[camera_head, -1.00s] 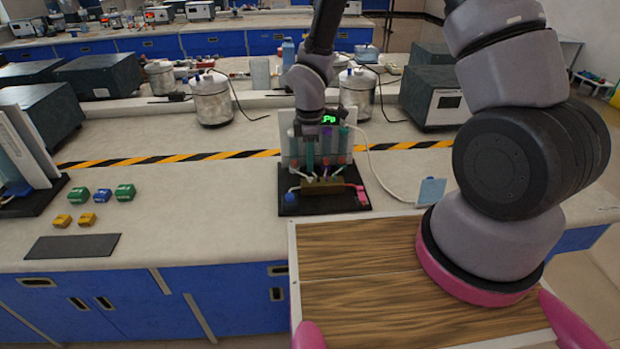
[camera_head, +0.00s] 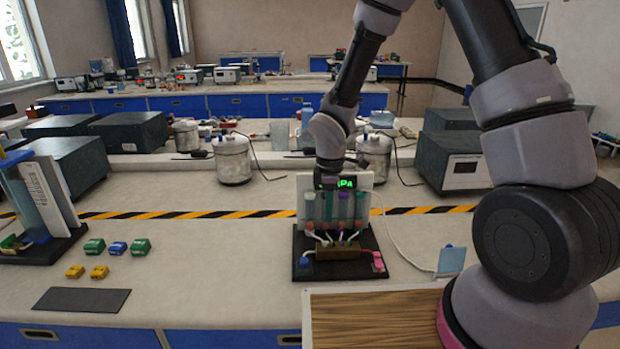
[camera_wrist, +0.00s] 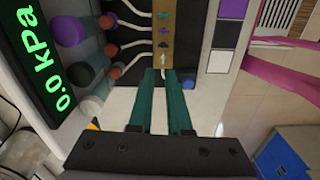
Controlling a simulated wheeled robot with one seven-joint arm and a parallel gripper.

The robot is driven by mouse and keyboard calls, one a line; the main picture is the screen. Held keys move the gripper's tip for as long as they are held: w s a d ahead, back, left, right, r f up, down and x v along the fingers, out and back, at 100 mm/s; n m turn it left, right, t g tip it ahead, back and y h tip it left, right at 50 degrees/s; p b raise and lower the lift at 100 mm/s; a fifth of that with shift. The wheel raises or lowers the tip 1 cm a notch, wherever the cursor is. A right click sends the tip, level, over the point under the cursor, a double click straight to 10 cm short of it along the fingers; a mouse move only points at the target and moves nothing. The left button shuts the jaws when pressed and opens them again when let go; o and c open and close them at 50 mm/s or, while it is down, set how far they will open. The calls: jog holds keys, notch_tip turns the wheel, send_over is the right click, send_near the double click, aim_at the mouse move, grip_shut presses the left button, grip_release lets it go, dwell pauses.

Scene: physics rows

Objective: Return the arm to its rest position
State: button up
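My arm reaches over the bench, and my gripper (camera_head: 328,205) is in front of the pressure apparatus. In the wrist view its two teal fingers (camera_wrist: 160,75) are parallel with a clear gap between them and nothing seen held. Their tips overlap the end of the brass manifold block (camera_wrist: 163,50), which carries coloured marks and a white arrow; whether they touch it I cannot tell. The apparatus has a white back panel (camera_head: 366,185), a black base (camera_head: 310,270) and a green display (camera_wrist: 42,75) reading 0.0 kPa.
Several small green, blue and yellow blocks (camera_head: 117,248) and a dark mat (camera_head: 82,300) lie at left. Behind the striped tape (camera_head: 240,214) stand metal canisters (camera_head: 233,160) and dark boxes (camera_head: 455,155). A blue card (camera_head: 451,261) stands at right. A wooden surface (camera_head: 375,320) is in front.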

jog(key=d+r+m+t, duration=0.1)
jog(key=d+r+m, duration=0.25)
jog(key=r, duration=0.35)
jog(key=s+d+r+m+t, duration=0.1)
jog(key=d+r+m, duration=0.25)
jog(key=r, duration=0.45)
jog(key=d+r+m+t, duration=0.1)
jog(key=d+r+m, duration=0.25)
jog(key=r, duration=0.35)
jog(key=s+d+r+m+t+y, duration=0.2)
jog(key=s+d+r+m+t, duration=0.2)
jog(key=s+d+r+m, duration=0.3)
jog(key=s+r+m, duration=0.4)
jog(key=s+r, duration=0.2)
jog(key=r, duration=0.1)
jog(key=shift+s, duration=0.2)
jog(key=shift+w, duration=0.1)
